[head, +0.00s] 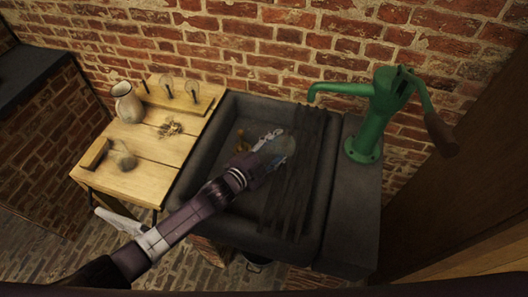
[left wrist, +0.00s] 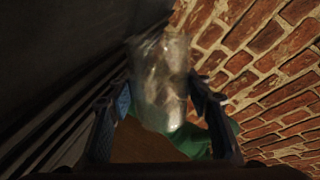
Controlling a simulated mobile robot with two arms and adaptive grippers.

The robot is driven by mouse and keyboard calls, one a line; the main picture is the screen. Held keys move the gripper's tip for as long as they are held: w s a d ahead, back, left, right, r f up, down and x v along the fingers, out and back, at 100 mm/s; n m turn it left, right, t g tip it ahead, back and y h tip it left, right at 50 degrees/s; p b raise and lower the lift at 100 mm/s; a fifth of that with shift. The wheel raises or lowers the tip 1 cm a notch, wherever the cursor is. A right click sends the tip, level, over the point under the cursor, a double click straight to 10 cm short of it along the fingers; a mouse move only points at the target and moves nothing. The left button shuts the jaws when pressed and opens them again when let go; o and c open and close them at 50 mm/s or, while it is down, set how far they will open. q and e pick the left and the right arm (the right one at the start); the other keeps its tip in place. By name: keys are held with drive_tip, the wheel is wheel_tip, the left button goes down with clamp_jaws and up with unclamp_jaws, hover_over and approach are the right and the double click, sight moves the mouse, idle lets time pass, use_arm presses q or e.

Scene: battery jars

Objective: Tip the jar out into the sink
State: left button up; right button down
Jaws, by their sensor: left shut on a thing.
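A clear glass jar (head: 279,150) is held over the dark stone sink (head: 208,152). My left gripper (head: 268,149) is shut on the jar, with the arm reaching in from the lower left. In the left wrist view the jar (left wrist: 160,85) sits between the two fingers (left wrist: 163,105) and looks partly see-through. I cannot tell its exact tilt or whether anything is inside it. A small brownish thing (head: 242,141) shows in the sink basin, left of the gripper. My right gripper is in neither view.
Dark ridged slats (head: 298,190) cover the sink's right side. A green hand pump (head: 378,110) stands on the right ledge, its spout towards the sink.

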use_arm(q)
drive_tip(key=shift+w+a+r+n+h, duration=0.25)
drive_tip(key=shift+a+n, duration=0.2)
drive_tip(key=shift+n, duration=0.35)
drive_tip(key=shift+w+a+n+h+b, duration=0.35)
drive_tip(key=shift+a+n+h+b, duration=0.15)
drive_tip(key=shift+n+b, duration=0.3)
drive_tip(key=shift+r, duration=0.1)
